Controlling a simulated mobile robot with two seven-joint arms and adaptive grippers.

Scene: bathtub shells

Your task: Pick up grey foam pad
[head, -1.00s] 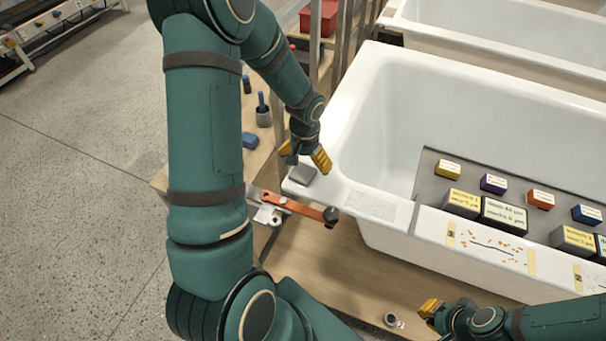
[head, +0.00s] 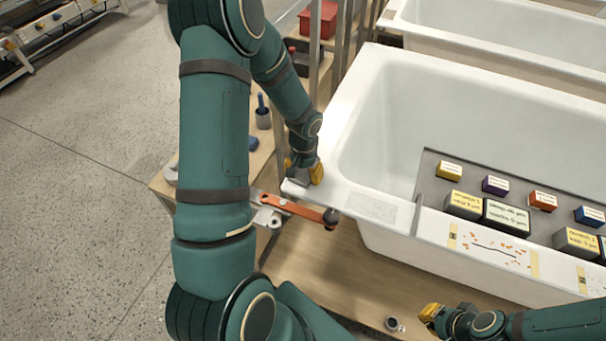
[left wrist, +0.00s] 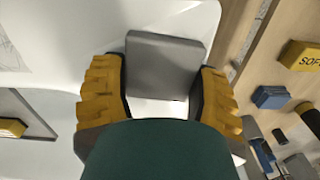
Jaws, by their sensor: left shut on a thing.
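The grey foam pad (left wrist: 165,62) is a small flat square block on the white rim at the tub's corner. In the left wrist view it sits between the yellow fingers of my left gripper (left wrist: 160,95), which are shut on it from both sides. In the head view the pad (head: 298,178) shows partly beside my left gripper (head: 304,173), at the tub's near left corner. I cannot tell whether the pad is still touching the rim. My right gripper (head: 430,312) is at the bottom right, away from the pad; its finger opening is too small to judge.
The white bathtub (head: 385,120) holds a grey tray (head: 428,175) with several labelled coloured blocks. An orange-handled tool (head: 300,209) lies just below the tub corner. A small ring-shaped part (head: 391,324) lies near my right gripper.

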